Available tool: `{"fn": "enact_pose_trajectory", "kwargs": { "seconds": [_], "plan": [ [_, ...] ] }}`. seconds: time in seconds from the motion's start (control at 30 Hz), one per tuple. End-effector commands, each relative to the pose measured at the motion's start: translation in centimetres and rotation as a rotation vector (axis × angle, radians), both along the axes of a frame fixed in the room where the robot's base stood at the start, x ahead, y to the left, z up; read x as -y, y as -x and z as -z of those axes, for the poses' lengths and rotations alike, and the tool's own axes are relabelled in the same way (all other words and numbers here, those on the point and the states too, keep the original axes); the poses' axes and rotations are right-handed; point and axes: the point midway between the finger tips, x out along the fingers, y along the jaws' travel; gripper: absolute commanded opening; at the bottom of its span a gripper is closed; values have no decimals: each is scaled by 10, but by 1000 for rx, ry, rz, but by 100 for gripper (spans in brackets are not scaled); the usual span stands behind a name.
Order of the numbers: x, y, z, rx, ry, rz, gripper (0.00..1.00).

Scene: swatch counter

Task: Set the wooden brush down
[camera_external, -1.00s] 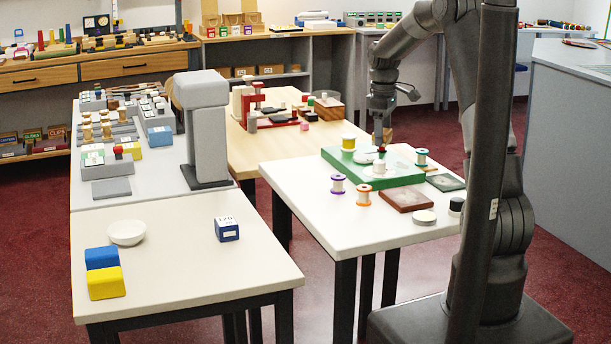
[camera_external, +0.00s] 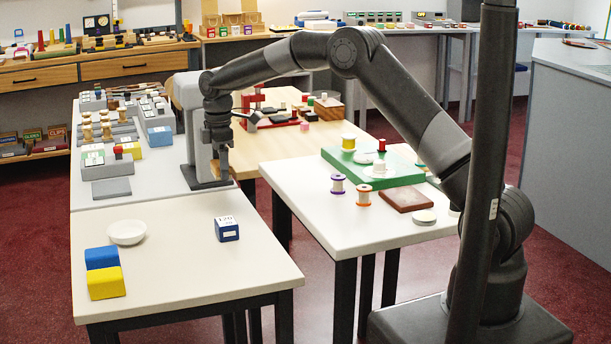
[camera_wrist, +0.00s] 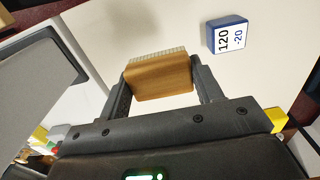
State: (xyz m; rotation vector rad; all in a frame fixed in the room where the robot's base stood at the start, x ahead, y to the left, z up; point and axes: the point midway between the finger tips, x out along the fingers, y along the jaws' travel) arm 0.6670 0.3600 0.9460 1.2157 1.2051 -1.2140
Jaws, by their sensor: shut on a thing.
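The wooden brush (camera_wrist: 158,78) is a tan block with pale bristles along its far edge. In the wrist view it sits between my two fingers, and my gripper (camera_wrist: 160,88) is shut on it. In the external view my gripper (camera_external: 221,165) points down in front of the grey column, near the back right corner of the near white table (camera_external: 180,265). Only a small tan part of the brush (camera_external: 224,162) shows there. It appears held above the surface; the exact height is hard to tell.
A blue block marked 120 (camera_external: 227,230) stands on the near table, ahead and right in the wrist view (camera_wrist: 227,36). A white bowl (camera_external: 127,233), a blue block (camera_external: 101,257) and a yellow block (camera_external: 106,284) stand left. The grey column (camera_external: 186,125) is close. The table's middle front is clear.

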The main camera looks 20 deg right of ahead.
Motion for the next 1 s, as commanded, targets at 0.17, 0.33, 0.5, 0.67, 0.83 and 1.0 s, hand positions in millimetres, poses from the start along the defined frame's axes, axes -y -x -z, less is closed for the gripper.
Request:
{"fn": "enact_pose_trajectory", "kwargs": {
  "seconds": [0.17, 0.33, 0.5, 0.67, 0.83, 1.0],
  "plan": [
    [-28, 4, 15, -2, 1, -12, 37],
    [-67, 8, 40, -2, 1, -12, 37],
    [-102, 11, 60, -2, 0, -11, 37],
    [-118, 12, 69, 0, 0, -7, 37],
    [-121, 12, 77, -1, 1, -7, 37],
    [-120, 13, 102, -3, 2, -7, 37]
  ]
}}
